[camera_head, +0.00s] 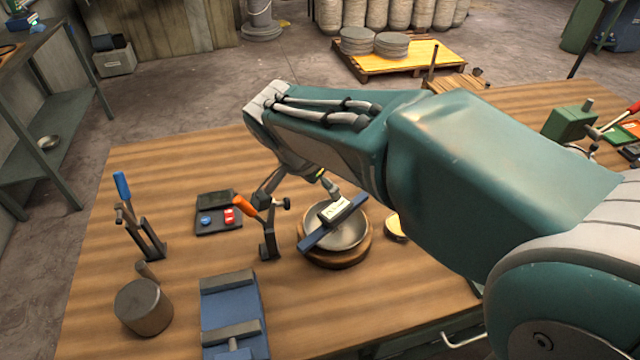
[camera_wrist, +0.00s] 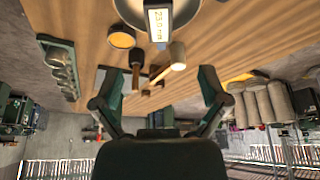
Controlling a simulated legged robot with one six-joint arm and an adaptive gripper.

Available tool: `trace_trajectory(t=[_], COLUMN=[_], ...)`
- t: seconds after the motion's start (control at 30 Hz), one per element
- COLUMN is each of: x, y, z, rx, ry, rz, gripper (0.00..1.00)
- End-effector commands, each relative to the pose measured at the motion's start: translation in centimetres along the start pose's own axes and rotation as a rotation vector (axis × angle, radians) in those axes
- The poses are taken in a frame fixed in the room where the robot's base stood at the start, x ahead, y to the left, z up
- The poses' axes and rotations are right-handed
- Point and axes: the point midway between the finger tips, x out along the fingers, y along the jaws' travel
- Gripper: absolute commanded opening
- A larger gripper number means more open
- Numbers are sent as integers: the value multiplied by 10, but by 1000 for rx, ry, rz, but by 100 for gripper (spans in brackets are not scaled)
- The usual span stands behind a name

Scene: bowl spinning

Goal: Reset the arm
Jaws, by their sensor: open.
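My gripper (camera_head: 300,187) is at the end of my teal arm, which reaches across the workbench from the right. In the wrist view my gripper (camera_wrist: 158,80) has its two fingers spread wide, with nothing held between them. A metal bowl (camera_head: 352,236) sits on a round wooden base (camera_head: 335,260), close to my gripper in the head view. A blue bar (camera_head: 318,236) with a pale labelled block (camera_head: 334,210) lies across the bowl. The bowl (camera_wrist: 188,22) also shows at the top of the wrist view. My arm hides part of the bench.
An orange-handled clamp (camera_head: 268,230) and a blue-handled clamp (camera_head: 140,225) stand left of the bowl. A dark cylinder (camera_head: 143,307) and a blue vise (camera_head: 230,305) are at the front. A small yellow-topped disc (camera_head: 397,226) lies right of the bowl.

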Motion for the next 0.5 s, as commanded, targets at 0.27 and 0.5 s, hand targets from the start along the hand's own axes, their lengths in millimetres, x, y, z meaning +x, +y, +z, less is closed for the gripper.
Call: trace_trajectory(t=[0.27,0.5], x=[-1,-12], y=[4,71], z=[-2,-26], rx=[-7,-161], ry=[-3,-54], rz=[-4,-75], gripper=[94,94])
